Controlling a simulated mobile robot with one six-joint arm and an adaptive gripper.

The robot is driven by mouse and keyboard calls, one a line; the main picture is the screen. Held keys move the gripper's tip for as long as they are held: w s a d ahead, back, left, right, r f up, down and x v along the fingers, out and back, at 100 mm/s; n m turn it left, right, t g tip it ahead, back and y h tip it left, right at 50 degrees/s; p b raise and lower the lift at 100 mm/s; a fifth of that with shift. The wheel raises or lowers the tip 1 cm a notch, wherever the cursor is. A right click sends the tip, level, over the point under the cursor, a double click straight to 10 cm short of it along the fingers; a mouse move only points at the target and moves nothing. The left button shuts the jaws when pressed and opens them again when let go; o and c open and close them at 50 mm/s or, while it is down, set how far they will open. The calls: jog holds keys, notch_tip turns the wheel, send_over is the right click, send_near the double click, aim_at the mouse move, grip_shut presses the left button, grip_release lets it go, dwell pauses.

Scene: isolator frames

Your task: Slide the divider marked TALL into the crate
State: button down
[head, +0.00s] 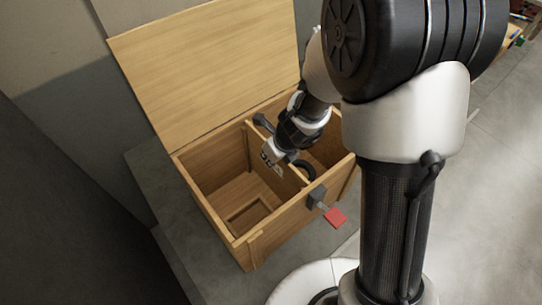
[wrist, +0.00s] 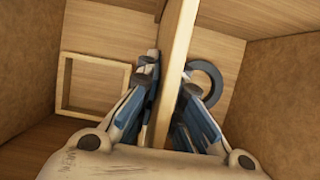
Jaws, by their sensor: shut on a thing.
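The wooden crate (head: 205,205) stands open on the floor in the head view. A thin upright wooden board, the divider (head: 296,178), is across its inside, with dark partly hidden letters on its left face. In the wrist view the divider (wrist: 182,35) runs between my fingers, with crate space on both sides. My gripper (wrist: 172,78) is shut on it, one finger against each face. In the head view my gripper (head: 283,153) is down inside the crate opening. I cannot tell whether the divider's edges are in slots or its bottom touches the floor.
The raised lid (head: 205,65) stands at the back. A square wooden frame (wrist: 93,85) lies on the left compartment's floor and a dark ring (wrist: 217,78) on the right one's. A dark latch (head: 316,196) with a red tag (head: 336,217) sticks out in front.

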jog(key=shift+f+b, duration=0.35)
jog(key=shift+f, duration=0.8)
jog(key=c, duration=1.7)
grip_release()
jog(key=shift+o, duration=0.2)
jog(key=v, duration=1.2)
jog(key=shift+a, duration=0.1)
